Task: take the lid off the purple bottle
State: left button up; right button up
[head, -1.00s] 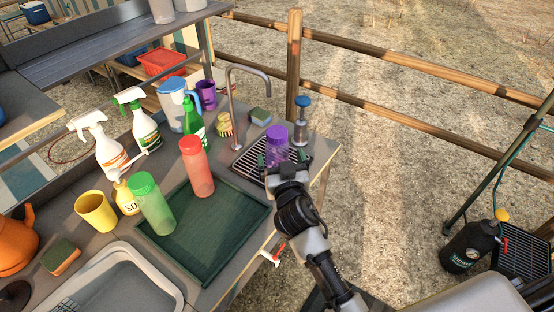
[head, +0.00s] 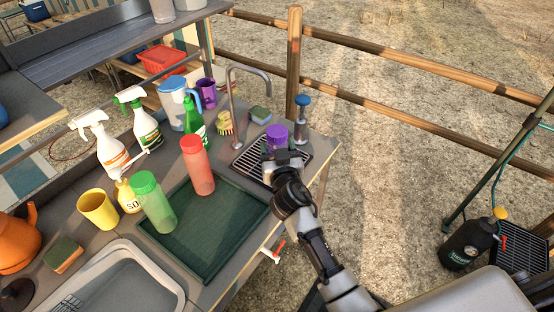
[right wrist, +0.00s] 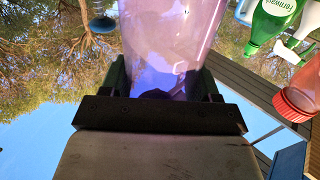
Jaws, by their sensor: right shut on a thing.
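The purple bottle (head: 275,144) stands on the dark ribbed drain grate at the far right of the counter, its purple lid (head: 277,131) on top. My right gripper (head: 281,154) is shut on the bottle's body, below the lid, from the near side. The gripper hides the lower part of the bottle in the head view. My left gripper is not in view.
A blue-topped pump (head: 301,118) stands close right of the bottle. A red-lidded bottle (head: 197,167) and a green-lidded bottle (head: 154,203) stand on the green tray (head: 215,240).

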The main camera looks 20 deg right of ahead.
aim_at(279, 142)
jog(key=shift+r, duration=0.1)
jog(key=shift+r, duration=0.6)
notch_tip(279, 142, up, 3)
jog(key=shift+r+p, duration=0.15)
jog(key=shift+p, duration=0.2)
jog(key=s+d+r, duration=0.6)
jog(key=s, duration=0.4)
jog(key=shift+r, duration=0.15)
jog(key=shift+s, duration=0.1)
jog(key=shift+o, duration=1.3)
jog(key=c, duration=0.6)
